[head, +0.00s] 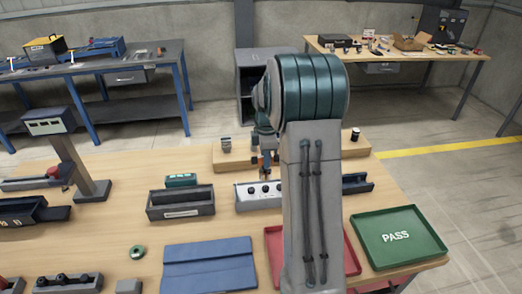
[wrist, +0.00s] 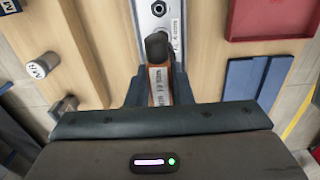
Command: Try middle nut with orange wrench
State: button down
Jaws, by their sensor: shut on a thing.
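My gripper (wrist: 158,88) is shut on the orange wrench (wrist: 157,73), whose orange body shows between the fingers with a white label on it. A dark rounded end (wrist: 157,46) stands out ahead of the fingers. Beyond it in the wrist view is a silver strip (wrist: 148,28) with a round nut or fitting (wrist: 158,8) on it. In the head view my gripper (head: 266,172) is behind a silver-fronted block (head: 262,203) with several dark round knobs. My arm hides part of that block. I cannot tell which fitting is the middle nut, or whether the wrench touches one.
A wooden rail (head: 232,162) runs behind the block. A green PASS tray (head: 428,255), a red tray (head: 352,262) and a blue mat (head: 208,262) lie in front. A dark open bin (head: 180,212) stands left. In the wrist view, an M8 post (wrist: 42,65) stands left.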

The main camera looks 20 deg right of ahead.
aim_at(267, 171)
jog(key=shift+s+r, duration=0.1)
jog(key=shift+s, duration=0.05)
jog(key=shift+d+f+b, duration=0.1)
jog(key=shift+f+b, duration=1.5)
jog(key=shift+f, duration=0.65)
jog(key=shift+f+b, duration=0.7)
jog(key=shift+f, duration=0.3)
dwell(0.4)
jog(key=shift+m, duration=1.2)
